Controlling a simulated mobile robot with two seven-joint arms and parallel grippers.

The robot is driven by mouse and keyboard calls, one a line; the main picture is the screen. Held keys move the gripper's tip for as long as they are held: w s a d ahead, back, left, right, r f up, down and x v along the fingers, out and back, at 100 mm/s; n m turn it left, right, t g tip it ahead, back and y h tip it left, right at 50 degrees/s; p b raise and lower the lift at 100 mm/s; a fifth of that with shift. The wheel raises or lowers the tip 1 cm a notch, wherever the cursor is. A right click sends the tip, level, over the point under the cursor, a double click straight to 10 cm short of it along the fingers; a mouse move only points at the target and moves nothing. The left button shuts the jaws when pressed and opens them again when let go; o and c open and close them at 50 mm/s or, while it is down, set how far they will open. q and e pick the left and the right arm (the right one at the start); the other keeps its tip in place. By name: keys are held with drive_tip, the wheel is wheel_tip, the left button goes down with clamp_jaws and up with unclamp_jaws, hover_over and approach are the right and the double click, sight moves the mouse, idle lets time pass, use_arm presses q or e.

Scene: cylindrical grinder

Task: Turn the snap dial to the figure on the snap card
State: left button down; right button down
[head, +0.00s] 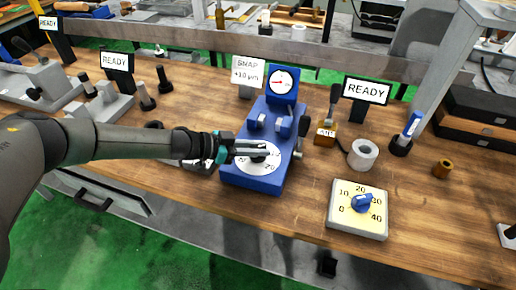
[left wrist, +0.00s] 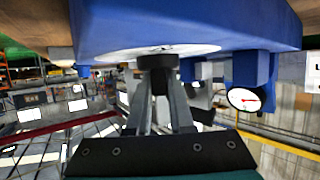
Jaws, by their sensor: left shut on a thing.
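The snap card (head: 248,75) stands behind the blue gauge device and reads "SNAP +10 µm". The snap dial (head: 243,168) is a white numbered disc with a black knob, on the front of the blue device (head: 262,183). Some of its figures are hidden by my gripper; a "20" shows at its lower right. My left gripper (head: 262,147) reaches in from the left over the dial. In the left wrist view its fingers (left wrist: 160,88) are shut on the black knob (left wrist: 158,62). Where the knob points cannot be told. My right gripper is not in view.
A round gauge (head: 283,81) with a red needle tops the blue device. A cream box (head: 357,222) with a blue knob and a 0 to 40 scale sits at the right. A white roll (head: 362,153) and READY signs (head: 366,91) stand nearby. Bare wood lies in front.

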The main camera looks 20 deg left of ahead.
use_arm(q)
drive_tip(key=shift+m+g+h, duration=0.5)
drive_tip(key=shift+m+g, duration=0.1)
drive_tip(key=shift+m, duration=0.1)
drive_tip(key=c, duration=0.8)
unclamp_jaws()
drive_tip(key=p+v, duration=0.2)
drive_tip(key=v, duration=1.3)
drive_tip(key=shift+r, duration=0.15)
